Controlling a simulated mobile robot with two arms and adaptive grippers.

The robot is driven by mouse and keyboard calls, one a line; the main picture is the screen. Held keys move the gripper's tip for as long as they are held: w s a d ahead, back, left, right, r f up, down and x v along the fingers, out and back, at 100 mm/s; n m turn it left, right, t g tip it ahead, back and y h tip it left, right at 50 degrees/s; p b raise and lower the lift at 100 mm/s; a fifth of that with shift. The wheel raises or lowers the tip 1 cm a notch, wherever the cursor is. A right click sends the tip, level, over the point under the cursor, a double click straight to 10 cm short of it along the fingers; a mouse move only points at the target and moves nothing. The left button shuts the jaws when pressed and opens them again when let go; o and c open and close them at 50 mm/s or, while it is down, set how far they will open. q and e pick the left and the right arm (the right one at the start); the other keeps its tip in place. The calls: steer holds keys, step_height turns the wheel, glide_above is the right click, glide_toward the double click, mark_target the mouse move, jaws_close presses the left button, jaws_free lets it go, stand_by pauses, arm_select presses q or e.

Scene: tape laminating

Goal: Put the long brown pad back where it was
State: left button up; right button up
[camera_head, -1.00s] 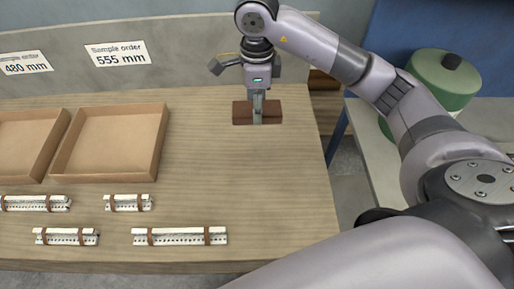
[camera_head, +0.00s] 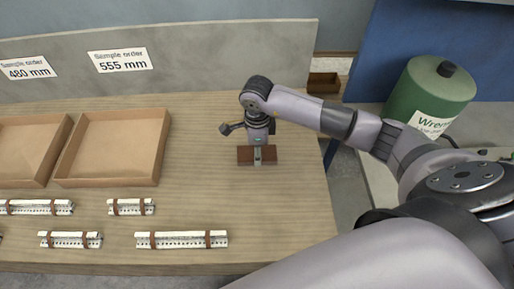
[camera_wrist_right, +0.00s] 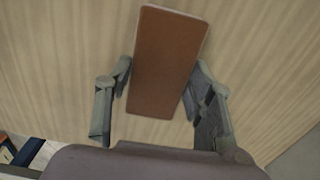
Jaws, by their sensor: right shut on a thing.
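The long brown pad (camera_head: 244,155) is held in my right gripper (camera_head: 258,160), toward the right part of the wooden table. In the right wrist view the pad (camera_wrist_right: 163,62) lies between the two fingers of the gripper (camera_wrist_right: 158,88), which are shut on its sides. The pad reaches out beyond the fingertips. In the head view the gripper covers the middle of the pad. I cannot tell whether the pad touches the table. My left gripper is not in view.
Two shallow cardboard trays (camera_head: 160,150) stand at the left. Several white rails with brown bands, such as the long one (camera_head: 180,240), lie along the front. A small brown bin (camera_head: 322,83) sits beyond the table's back right corner. The table (camera_head: 290,210) is clear at the right front.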

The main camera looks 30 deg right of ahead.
steer(key=shift+f, duration=0.1)
steer(key=o, duration=1.1)
steer(key=shift+r, duration=0.3)
step_height(320, 180, up, 12)
steer(key=b, duration=0.2)
steer(key=shift+f, duration=0.15)
